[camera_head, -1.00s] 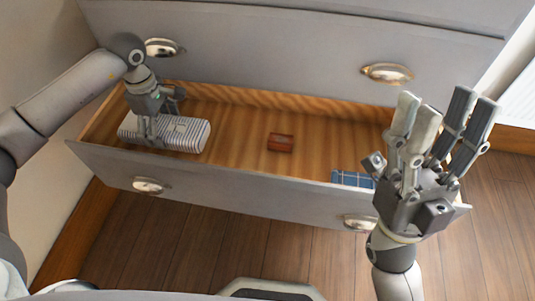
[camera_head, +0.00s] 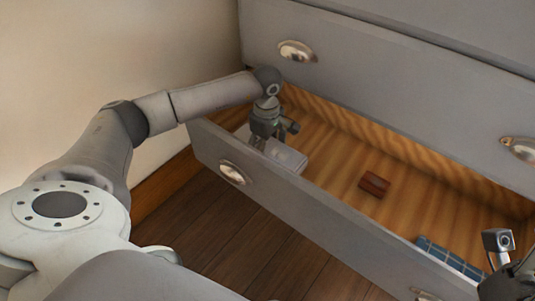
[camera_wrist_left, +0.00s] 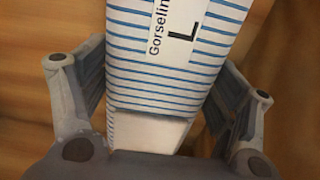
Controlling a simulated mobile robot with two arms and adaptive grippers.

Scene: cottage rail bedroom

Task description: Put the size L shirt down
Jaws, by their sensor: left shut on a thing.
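The size L shirt (camera_head: 288,158) is a folded white bundle in the left end of the open drawer. In the left wrist view the shirt (camera_wrist_left: 165,70) shows blue stripes and a white label reading "L". My left gripper (camera_head: 262,141) is above the shirt's left part, with its fingers down at it. In the wrist view its fingers are on both sides of the shirt, and it is shut on it. I cannot tell whether the shirt rests on the drawer floor.
The open grey drawer (camera_head: 310,205) has a wooden floor. A small red-brown box (camera_head: 374,185) lies in its middle. A blue checked folded cloth (camera_head: 448,259) lies at its right end. The floor between the box and the shirt is clear. A wall (camera_head: 160,50) stands at left.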

